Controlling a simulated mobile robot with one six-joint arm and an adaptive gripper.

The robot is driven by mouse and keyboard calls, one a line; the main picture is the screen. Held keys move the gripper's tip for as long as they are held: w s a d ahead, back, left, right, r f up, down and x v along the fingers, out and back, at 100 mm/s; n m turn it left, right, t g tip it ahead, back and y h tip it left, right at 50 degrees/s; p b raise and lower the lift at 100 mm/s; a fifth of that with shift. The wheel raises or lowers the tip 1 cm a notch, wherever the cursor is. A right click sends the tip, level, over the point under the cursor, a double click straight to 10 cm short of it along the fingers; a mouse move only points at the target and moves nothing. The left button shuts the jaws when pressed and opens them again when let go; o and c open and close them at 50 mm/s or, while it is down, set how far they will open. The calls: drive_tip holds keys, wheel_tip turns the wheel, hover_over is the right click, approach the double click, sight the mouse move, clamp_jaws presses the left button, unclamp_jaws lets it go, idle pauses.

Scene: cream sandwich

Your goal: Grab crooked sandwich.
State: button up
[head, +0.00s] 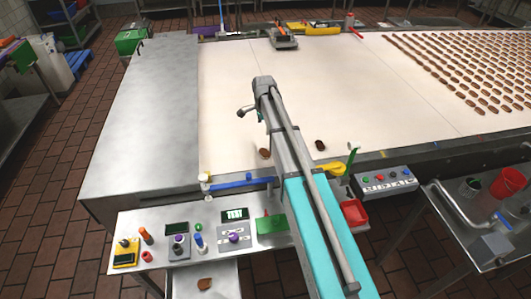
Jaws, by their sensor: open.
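A brown cream sandwich (265,153) lies at a slant on the white conveyor belt (225,80), near its front edge and just left of my arm. A second, darker sandwich (320,146) lies alone on the belt to the right of my arm. My gripper (241,114) seems to be the small grey piece with a dark tip, left of the arm's far end. It is open, with nothing seen in it, and apart from both sandwiches. Its fingers are too small to make out. Another sandwich piece (205,284) lies in a pale tray at the bottom.
Neat rows of sandwiches (470,75) cover the belt's right side. A grey device (285,42) stands on the belt's far edge. The belt's middle is mostly clear.

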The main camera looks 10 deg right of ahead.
drive_tip(key=shift+f, duration=0.15)
drive_tip(key=b, duration=0.9)
hover_over(265, 152)
drive_tip(key=f, duration=0.8)
drive_tip(key=shift+a+f, duration=0.2)
drive_tip(key=shift+s, duration=0.1)
drive_tip(key=f+b, duration=0.3)
drive_tip(key=shift+w+d+f, duration=0.2)
drive_tip(key=shift+d+f, duration=0.05)
drive_tip(key=shift+f+b, duration=0.85)
drive_tip(key=shift+b, duration=0.1)
drive_tip(key=shift+c, duration=0.3)
drive_tip(key=shift+a, duration=0.1)
drive_tip(key=c, duration=0.4)
